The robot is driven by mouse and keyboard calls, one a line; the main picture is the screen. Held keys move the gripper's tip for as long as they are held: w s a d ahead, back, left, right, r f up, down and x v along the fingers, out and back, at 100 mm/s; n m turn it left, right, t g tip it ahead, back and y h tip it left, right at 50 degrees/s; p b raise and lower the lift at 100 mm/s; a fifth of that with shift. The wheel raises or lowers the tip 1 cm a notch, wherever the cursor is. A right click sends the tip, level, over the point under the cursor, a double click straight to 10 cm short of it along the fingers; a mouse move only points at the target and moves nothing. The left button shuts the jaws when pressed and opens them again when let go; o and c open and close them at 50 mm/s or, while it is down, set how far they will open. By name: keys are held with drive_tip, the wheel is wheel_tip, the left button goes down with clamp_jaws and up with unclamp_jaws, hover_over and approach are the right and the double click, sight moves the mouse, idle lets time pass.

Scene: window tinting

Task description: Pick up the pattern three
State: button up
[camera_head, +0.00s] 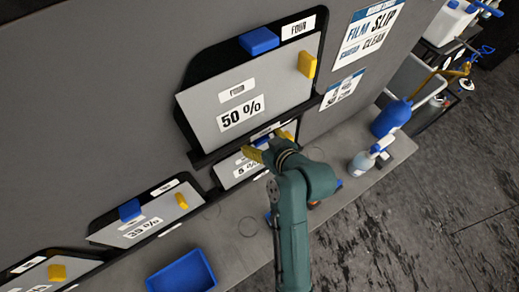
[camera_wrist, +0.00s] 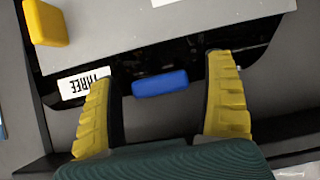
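Pattern three is a grey panel (camera_wrist: 120,30) on a black backing, marked by an upside-down white THREE label (camera_wrist: 84,86) in the wrist view. It carries a blue block (camera_wrist: 160,83) on its edge and a yellow block (camera_wrist: 45,24) to the left. My gripper (camera_wrist: 162,72) is open; its yellow fingers lie on either side of the blue block, with gaps showing on both sides. The left finger overlaps part of the label. In the head view, my gripper (camera_head: 267,146) is at pattern three (camera_head: 236,170), and my arm hides much of that panel.
Pattern four (camera_head: 240,106) stands directly above, with its own blue and yellow blocks. Pattern two (camera_head: 150,223) is lower left. A blue tray (camera_head: 183,273) and a spray bottle (camera_head: 365,161) are on the grey ledge. Dark floor is open at right.

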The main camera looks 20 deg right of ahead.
drive_tip(key=c, duration=1.3)
drive_tip(key=shift+r, duration=0.15)
